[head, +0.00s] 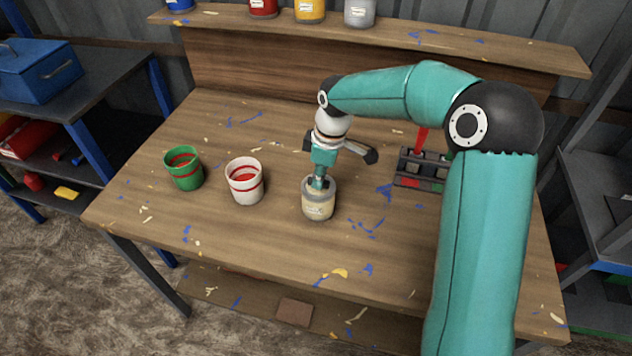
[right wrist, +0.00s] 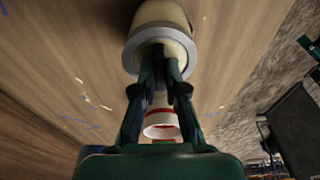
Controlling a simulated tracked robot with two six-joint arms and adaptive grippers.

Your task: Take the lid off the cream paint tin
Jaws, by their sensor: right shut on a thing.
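The cream paint tin (head: 318,206) stands upright on the workbench, with a grey lid (head: 308,188) on its top. My right gripper (head: 319,184) reaches down from above and is shut on the middle of the lid. In the right wrist view, the fingers (right wrist: 159,78) close together at the lid (right wrist: 135,50), with the cream tin body (right wrist: 160,13) beyond it. The fingers hide the exact part they grip. I see no clear gap between lid and tin. My left gripper is not in view.
A white cup with red bands (head: 245,182) and a green cup (head: 184,170) stand left of the tin. A dark tray (head: 420,168) lies to the right, behind. Several tins stand on the back shelf (head: 400,29).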

